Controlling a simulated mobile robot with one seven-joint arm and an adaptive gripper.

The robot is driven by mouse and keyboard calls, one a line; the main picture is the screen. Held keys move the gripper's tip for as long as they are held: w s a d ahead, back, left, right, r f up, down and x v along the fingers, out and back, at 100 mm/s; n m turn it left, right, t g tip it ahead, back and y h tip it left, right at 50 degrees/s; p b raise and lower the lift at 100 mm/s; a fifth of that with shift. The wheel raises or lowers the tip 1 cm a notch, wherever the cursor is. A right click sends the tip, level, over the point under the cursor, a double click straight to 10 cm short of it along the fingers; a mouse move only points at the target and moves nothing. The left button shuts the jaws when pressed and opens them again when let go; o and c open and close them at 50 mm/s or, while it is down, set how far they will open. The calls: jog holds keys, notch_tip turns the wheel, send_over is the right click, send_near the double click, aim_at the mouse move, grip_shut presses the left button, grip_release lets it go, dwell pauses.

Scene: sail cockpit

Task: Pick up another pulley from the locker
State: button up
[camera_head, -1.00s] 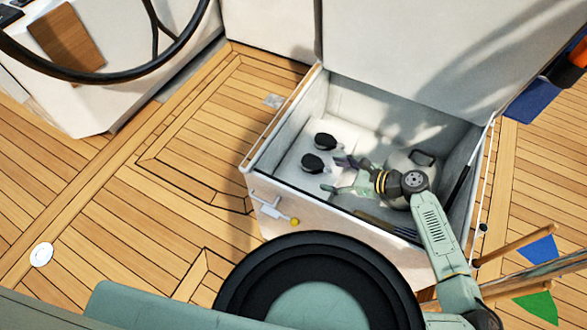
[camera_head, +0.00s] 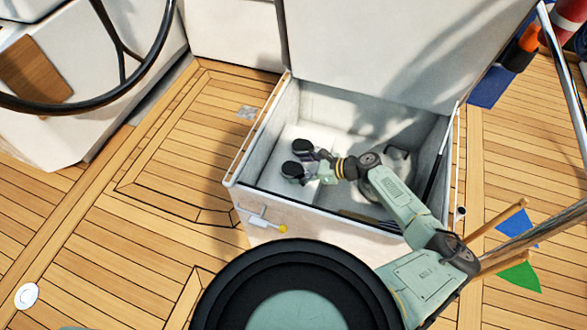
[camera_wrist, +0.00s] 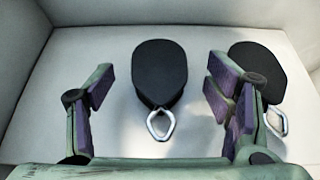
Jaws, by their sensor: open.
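The open white locker (camera_head: 270,208) holds two black pulleys, both resting on its pale floor at the left side. In the wrist view one pulley (camera_wrist: 160,72), with a silver shackle toward me, lies between my fingers with gaps on both sides. A second pulley (camera_wrist: 258,68) is beyond and partly behind the right finger. In the head view the pulleys show as a nearer one (camera_head: 292,170) and a farther one (camera_head: 302,146). My gripper (camera_wrist: 162,92) is open and empty, reaching into the locker from the right; it also shows in the head view (camera_head: 312,166).
The locker walls enclose my gripper, and the raised lid (camera_head: 390,45) stands behind. A round-bodied grey thing with a dark handle (camera_head: 400,160) lies at the right inside. A steering wheel (camera_head: 120,85) is at upper left. Teak deck (camera_head: 170,180) is clear on the left.

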jog(key=shift+w+a+f, duration=0.15)
jog(key=shift+a+f, duration=0.15)
jog(key=shift+a, duration=0.15)
jog(key=shift+c, duration=0.6)
jog(key=c, duration=1.3)
jog(key=shift+o, duration=0.2)
